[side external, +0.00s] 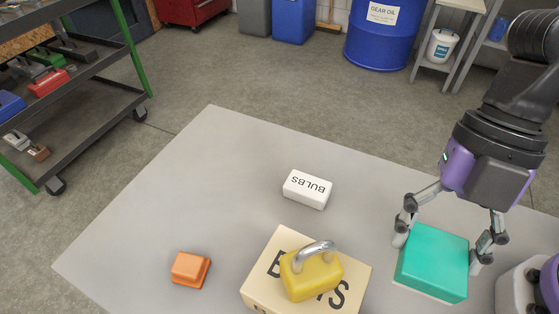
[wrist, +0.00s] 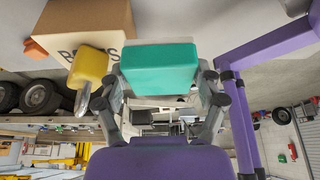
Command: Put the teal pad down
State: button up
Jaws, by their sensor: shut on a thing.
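The teal pad (side external: 432,264) is a thick rectangular block at the lower right of the side view. My gripper (side external: 438,252) is shut on it, with one finger against each of two opposite sides. In the wrist view the teal pad (wrist: 160,68) sits between the fingertips of my gripper (wrist: 163,82). The pad is low over the grey tabletop (side external: 180,190) and looks about level. A thin pale strip shows along its lower front edge. I cannot tell whether its underside touches the table.
Left of the pad stands a tan lettered box (side external: 262,284) with a yellow padlock-shaped block (side external: 311,277) on top. A white BULBS box (side external: 307,189) lies behind it. An orange block (side external: 190,268) is farther left. The table's left and back areas are clear.

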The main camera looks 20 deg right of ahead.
send_over(385, 225)
jog(key=w+d, duration=0.1)
notch_tip(385, 225, down, 8)
jog(key=shift+r, duration=0.2)
jog(key=shift+f, duration=2.05)
jog(key=shift+f, duration=0.1)
jog(key=o, duration=1.1)
jog(key=shift+c, duration=0.2)
